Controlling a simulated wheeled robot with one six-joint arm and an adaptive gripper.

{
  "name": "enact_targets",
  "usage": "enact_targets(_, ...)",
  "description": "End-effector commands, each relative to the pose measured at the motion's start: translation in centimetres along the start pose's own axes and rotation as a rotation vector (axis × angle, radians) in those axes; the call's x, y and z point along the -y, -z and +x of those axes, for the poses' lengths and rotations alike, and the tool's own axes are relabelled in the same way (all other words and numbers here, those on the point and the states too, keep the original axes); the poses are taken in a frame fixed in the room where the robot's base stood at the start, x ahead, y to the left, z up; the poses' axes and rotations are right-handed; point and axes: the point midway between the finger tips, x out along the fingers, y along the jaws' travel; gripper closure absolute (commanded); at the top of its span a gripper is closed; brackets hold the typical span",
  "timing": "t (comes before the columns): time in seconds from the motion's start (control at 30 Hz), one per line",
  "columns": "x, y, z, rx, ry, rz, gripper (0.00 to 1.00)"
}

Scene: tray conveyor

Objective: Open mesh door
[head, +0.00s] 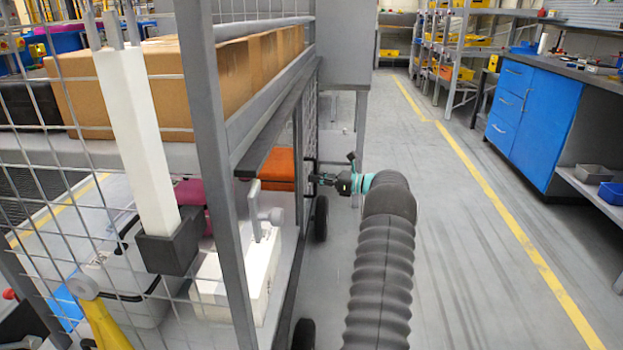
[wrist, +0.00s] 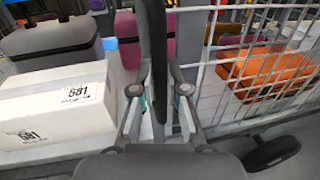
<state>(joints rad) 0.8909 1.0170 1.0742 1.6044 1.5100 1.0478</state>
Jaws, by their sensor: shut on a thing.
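The mesh door (head: 311,120) shows nearly edge-on in the head view, along the right side of the cart. In the wrist view its light wire grid and grey frame (wrist: 193,60) fill the right side. My gripper (head: 316,180) is at the door's edge, low down beside the cart. In the wrist view my gripper (wrist: 160,100) is shut on a dark upright bar (wrist: 153,45), which looks like the door's handle. The bar runs up between the two fingers.
An orange box (wrist: 272,72) shows behind the mesh. A black wheel (head: 321,218) stands below my gripper. The grey aisle floor (head: 470,270) is clear up to the blue cabinet (head: 530,110).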

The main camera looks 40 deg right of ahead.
Motion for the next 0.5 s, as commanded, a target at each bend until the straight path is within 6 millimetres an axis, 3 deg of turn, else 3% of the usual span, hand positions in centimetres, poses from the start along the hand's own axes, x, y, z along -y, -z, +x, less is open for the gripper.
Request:
enact_targets(0.07, 0.0, 0.0, -0.1, 0.000, 0.003, 0.001, 1.00)
enact_targets(0.1, 0.0, 0.0, 0.1, 0.001, 0.001, 0.001, 0.84)
enact_targets(0.2, -0.2, 0.0, 0.6, 0.001, -0.006, 0.000, 0.61)
enact_targets(0.5, -0.6, 0.0, 1.4, 0.001, -0.018, 0.000, 0.61)
